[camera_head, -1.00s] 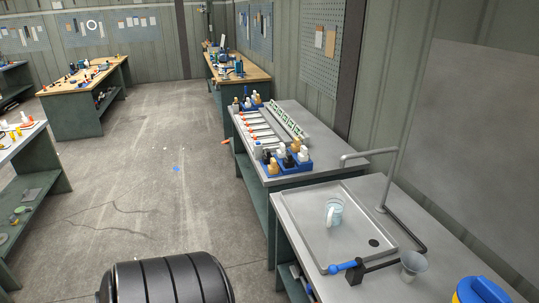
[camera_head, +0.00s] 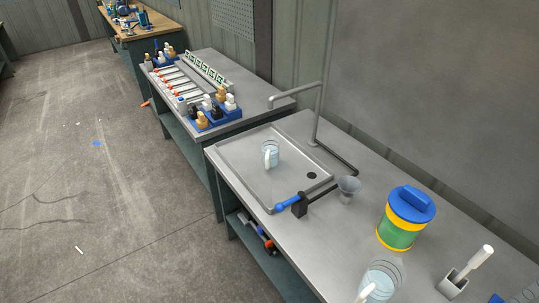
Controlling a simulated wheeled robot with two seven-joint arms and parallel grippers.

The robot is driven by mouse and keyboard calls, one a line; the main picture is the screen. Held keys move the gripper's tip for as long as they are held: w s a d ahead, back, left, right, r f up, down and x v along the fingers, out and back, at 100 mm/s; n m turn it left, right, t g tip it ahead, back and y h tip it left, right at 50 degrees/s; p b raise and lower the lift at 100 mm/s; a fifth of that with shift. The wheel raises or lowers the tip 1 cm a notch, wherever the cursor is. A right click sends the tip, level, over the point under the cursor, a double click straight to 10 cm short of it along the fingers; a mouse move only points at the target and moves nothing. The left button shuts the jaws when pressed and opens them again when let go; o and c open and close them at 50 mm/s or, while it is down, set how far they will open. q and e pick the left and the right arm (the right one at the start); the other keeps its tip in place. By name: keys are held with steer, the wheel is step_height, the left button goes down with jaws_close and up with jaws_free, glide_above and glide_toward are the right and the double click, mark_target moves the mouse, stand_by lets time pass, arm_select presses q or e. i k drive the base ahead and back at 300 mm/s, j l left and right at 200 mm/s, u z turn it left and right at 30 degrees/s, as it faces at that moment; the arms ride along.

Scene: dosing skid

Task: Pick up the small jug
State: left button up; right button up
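A small clear jug (camera_head: 270,154) with a white handle and light-blue marks stands upright in the shallow grey sink tray (camera_head: 240,166) on the bench. A larger clear jug (camera_head: 381,279) with a pale handle stands nearer, at the bottom edge of the view, partly cut off. Neither of my grippers shows in the head view, and nothing is seen touching the small jug.
A faucet pipe (camera_head: 318,115) rises behind the tray. A blue-handled valve (camera_head: 299,204), a grey funnel (camera_head: 348,188), a yellow-green canister with blue lid (camera_head: 406,218) and a brush holder (camera_head: 453,283) stand to the right.

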mark_target(271, 144)
steer(key=z, duration=0.3)
steer(key=i+j+z, duration=0.1)
steer(key=j+z, duration=0.2)
steer(key=z, duration=0.15)
steer(key=j+z, duration=0.45)
steer(key=i+j+z, duration=0.1)
steer(key=j+z, duration=0.5)
steer(key=z, duration=0.25)
steer(key=k, duration=0.05)
